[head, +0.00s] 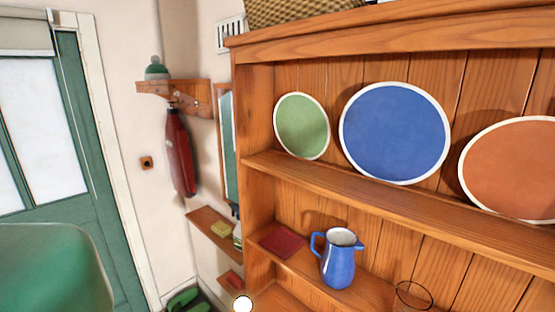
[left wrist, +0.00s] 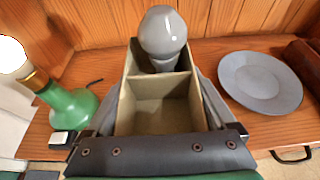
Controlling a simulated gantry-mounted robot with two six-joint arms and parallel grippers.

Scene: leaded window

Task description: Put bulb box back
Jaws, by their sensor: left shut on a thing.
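The bulb box (left wrist: 160,102) is an open beige box with a divider in the left wrist view. A grey glass bulb (left wrist: 163,38) stands in its far compartment; the near compartment is empty. My left gripper (left wrist: 157,118) has a finger on each side of the box and is shut on it. The box is over a wooden surface (left wrist: 225,50); I cannot tell whether it touches it. Neither the box nor a gripper can be made out in the head view. My right gripper is not in view.
A green lamp (left wrist: 72,112) with a glowing globe stands left of the box, with a small white block (left wrist: 62,138) near its base. A grey plate (left wrist: 260,82) lies to the right. The head view shows a wooden dresser (head: 340,180) with plates and a blue jug (head: 338,265).

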